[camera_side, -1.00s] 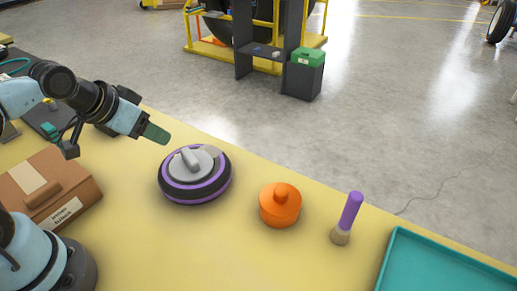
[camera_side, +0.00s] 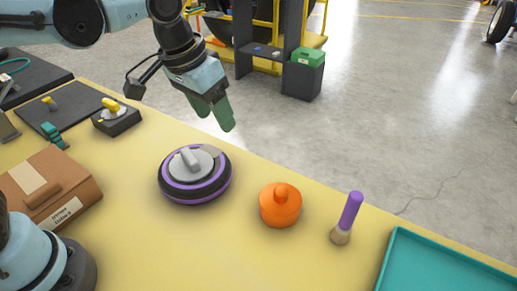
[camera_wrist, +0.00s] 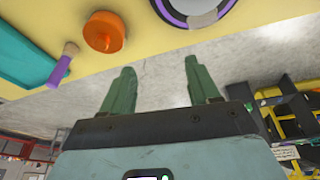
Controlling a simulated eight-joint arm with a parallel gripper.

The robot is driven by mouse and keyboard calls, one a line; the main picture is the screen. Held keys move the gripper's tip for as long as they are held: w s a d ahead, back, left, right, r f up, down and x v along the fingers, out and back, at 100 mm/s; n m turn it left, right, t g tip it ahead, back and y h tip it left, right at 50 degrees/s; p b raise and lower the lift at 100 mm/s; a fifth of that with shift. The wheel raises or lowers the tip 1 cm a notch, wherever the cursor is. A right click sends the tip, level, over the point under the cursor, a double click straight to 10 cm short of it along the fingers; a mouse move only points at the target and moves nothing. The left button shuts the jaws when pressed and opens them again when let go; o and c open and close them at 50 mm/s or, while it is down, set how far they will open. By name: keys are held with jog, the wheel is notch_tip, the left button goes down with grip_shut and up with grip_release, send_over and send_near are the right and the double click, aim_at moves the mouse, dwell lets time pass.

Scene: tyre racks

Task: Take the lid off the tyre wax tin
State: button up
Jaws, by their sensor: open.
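A black and purple disc with a grey handle (camera_side: 195,175) lies left of the tin. A purple-handled brush (camera_side: 347,218) stands to its right, then a teal tray (camera_side: 391,255).

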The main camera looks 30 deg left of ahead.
aim_at(282, 191)
jog(key=w+d+f+m+g+y, duration=0.1)
jog(key=d+g, duration=0.1)
jog(key=d, duration=0.5)
jog(key=w+d+f+m+g, duration=0.1)
jog(key=d, duration=0.5)
jog(key=f, duration=1.1)
jog(key=shift+d+f, duration=0.3)
jog(key=shift+d, duration=0.1)
jog(key=c, duration=1.1)
